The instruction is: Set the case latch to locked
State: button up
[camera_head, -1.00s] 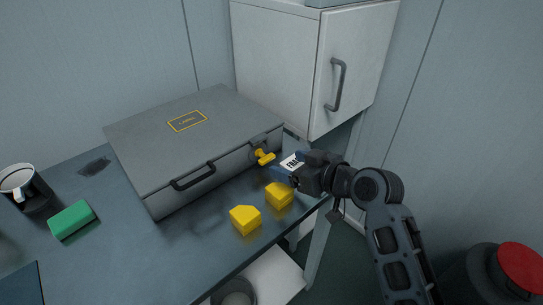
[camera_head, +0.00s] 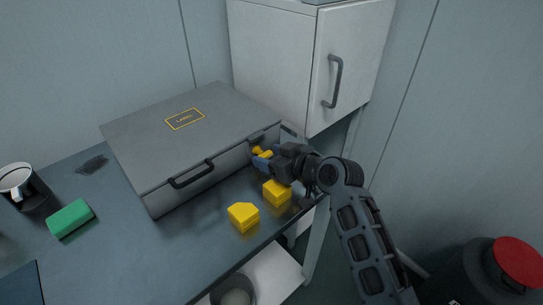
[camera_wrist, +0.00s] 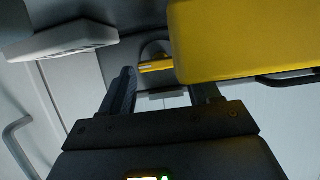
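The grey case (camera_head: 190,135) lies closed on the dark table, with a black handle on its front. Its yellow latch (camera_head: 262,151) is on the front face near the right corner. My gripper (camera_head: 262,160) is at the latch, and its fingers partly cover it in the head view. In the wrist view, the fingers of my gripper (camera_wrist: 165,90) are apart, with a gap between them. A small yellow piece of the latch (camera_wrist: 154,66) shows beyond that gap. I cannot tell whether the fingers touch the latch.
Two yellow blocks (camera_head: 243,216) (camera_head: 276,193) sit on the table just below my gripper. A large yellow shape (camera_wrist: 240,40) fills the wrist view's upper right. A white cabinet (camera_head: 280,60) stands behind the case. A green block (camera_head: 70,218) and mug (camera_head: 18,181) are at left.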

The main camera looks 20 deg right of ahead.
jog(key=c, duration=0.7)
jog(key=shift+a+f+n+h+b, duration=0.15)
jog(key=shift+n+h+b, duration=0.15)
jog(key=shift+n+b, duration=0.2)
jog(key=shift+s+n+t+h, duration=0.1)
jog(key=shift+n+t+h, duration=0.2)
jog(key=shift+n+h, duration=0.15)
jog(key=o, duration=1)
jog(key=shift+o, duration=0.2)
jog(key=shift+b+v, duration=0.3)
jog(key=shift+v, duration=3.65)
